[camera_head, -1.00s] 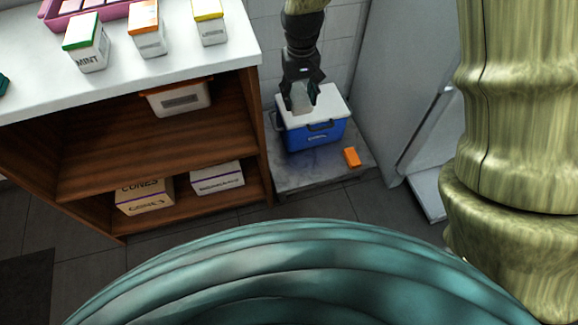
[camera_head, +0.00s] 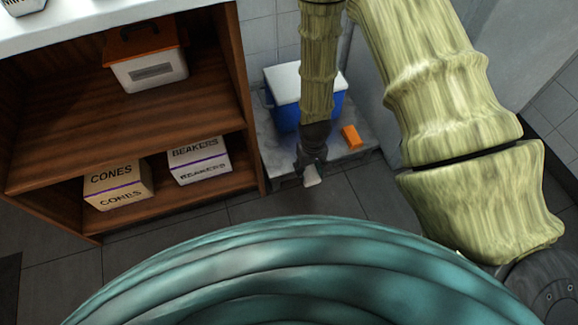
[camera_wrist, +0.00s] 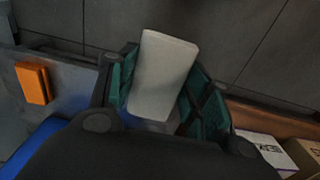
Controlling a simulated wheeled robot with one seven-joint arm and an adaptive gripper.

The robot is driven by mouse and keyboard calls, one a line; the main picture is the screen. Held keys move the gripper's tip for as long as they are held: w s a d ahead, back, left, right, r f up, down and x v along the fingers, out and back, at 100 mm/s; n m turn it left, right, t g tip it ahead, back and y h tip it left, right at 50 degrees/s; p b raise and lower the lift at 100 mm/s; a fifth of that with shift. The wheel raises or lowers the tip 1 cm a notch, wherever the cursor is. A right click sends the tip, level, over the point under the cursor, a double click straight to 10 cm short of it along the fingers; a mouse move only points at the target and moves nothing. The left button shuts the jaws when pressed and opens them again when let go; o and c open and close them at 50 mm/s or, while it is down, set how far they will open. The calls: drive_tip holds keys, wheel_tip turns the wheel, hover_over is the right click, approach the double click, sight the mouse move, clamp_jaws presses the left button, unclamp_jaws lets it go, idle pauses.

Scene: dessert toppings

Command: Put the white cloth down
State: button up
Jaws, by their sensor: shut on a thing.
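The white cloth (camera_wrist: 162,75) is a small pale folded block between the green-padded fingers of my gripper (camera_wrist: 170,100) in the wrist view. In the head view the cloth (camera_head: 312,180) shows as a small pale patch at the tip of my gripper (camera_head: 311,168). My gripper is shut on it and points down, in front of the grey slab's front edge. Dark floor tiles show behind the cloth in the wrist view. Its height above the floor is hard to tell.
A blue cooler with a white lid (camera_head: 285,85) and an orange block (camera_head: 352,137) stand on the grey slab (camera_head: 278,160). At left, a wooden shelf unit (camera_head: 190,112) holds a lidded white bin (camera_head: 150,72) and boxes marked CONES (camera_head: 118,183) and BEAKERS (camera_head: 199,160). Dark floor (camera_head: 240,205) is open in front.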

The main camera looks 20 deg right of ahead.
wheel_tip(320, 180, down, 5)
drive_tip(key=s+b, duration=0.1)
drive_tip(key=s, duration=0.1)
drive_tip(key=b, duration=0.6)
hover_over(289, 161)
drive_tip(key=s, duration=0.1)
drive_tip(key=shift+s+d+f, duration=0.15)
drive_tip(key=shift+d+f, duration=0.05)
drive_tip(key=shift+f, duration=0.7)
drive_tip(key=shift+w+a, duration=0.1)
drive_tip(key=shift+w, duration=0.5)
drive_tip(key=shift+f+b, duration=1.45)
drive_tip(key=shift+f, duration=0.25)
drive_tip(key=o, duration=0.9)
